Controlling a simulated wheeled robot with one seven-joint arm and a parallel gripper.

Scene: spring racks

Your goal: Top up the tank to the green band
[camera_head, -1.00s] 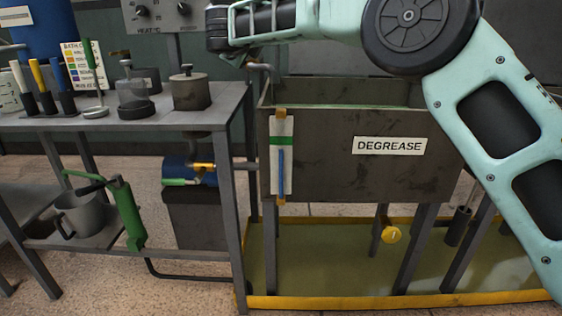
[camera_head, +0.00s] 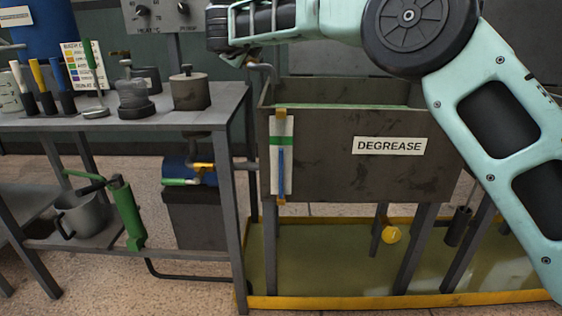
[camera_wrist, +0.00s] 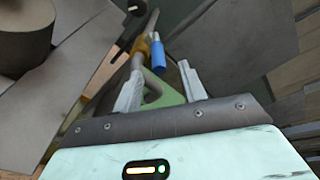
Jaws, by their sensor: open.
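The grey tank (camera_head: 335,180), labelled DEGREASE, has a sight gauge (camera_head: 281,185) on its front left. A blue column (camera_head: 282,172) in the gauge tops out just under or at the green band (camera_head: 281,141); the exact gap is too small to tell. My gripper (camera_head: 240,58) is above the tank's back left corner, near an upright grey pipe (camera_head: 264,72). In the wrist view my gripper (camera_wrist: 160,88) is open. A green part (camera_wrist: 165,92) shows between its fingers; whether they touch it is unclear. Just beyond are a blue handle (camera_wrist: 159,55) and a yellow-brown fitting (camera_wrist: 143,48) on a pipe.

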